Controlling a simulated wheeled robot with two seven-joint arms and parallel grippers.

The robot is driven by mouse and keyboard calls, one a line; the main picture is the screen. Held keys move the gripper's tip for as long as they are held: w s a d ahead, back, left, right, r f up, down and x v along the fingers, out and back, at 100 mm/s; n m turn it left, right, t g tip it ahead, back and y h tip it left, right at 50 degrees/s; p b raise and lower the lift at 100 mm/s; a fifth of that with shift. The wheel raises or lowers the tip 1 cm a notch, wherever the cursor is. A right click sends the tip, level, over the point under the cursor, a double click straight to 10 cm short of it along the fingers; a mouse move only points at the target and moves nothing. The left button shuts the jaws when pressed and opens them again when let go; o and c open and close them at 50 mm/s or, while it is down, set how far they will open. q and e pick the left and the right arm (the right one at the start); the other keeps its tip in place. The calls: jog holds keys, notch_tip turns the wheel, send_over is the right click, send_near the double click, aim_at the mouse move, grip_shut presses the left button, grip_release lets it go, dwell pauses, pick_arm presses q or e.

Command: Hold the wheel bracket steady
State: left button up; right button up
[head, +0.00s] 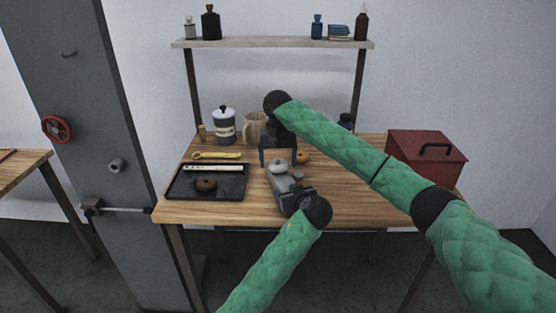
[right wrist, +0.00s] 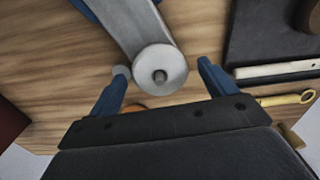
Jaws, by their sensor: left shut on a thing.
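The grey wheel bracket (head: 282,183) lies near the front middle of the wooden table. A pale round disc with a small pin at its centre tops its far end; the disc (right wrist: 160,70) is clear in the right wrist view. My left gripper (head: 291,199) is shut on the near end of the bracket. My right gripper (head: 278,160) is open and empty, above and behind the disc. In the right wrist view its blue fingers (right wrist: 163,90) stand apart, to either side of the disc's near edge, with no visible contact.
An orange object (head: 303,157) is partly hidden behind my right gripper. A red box (head: 427,158) stands right; a canister (head: 224,126) and jug stand behind.

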notch_tip(320, 180, up, 12)
dwell(0.7)
pick_arm(q)
jog(key=o, duration=1.7)
jog(key=shift+o, duration=0.2)
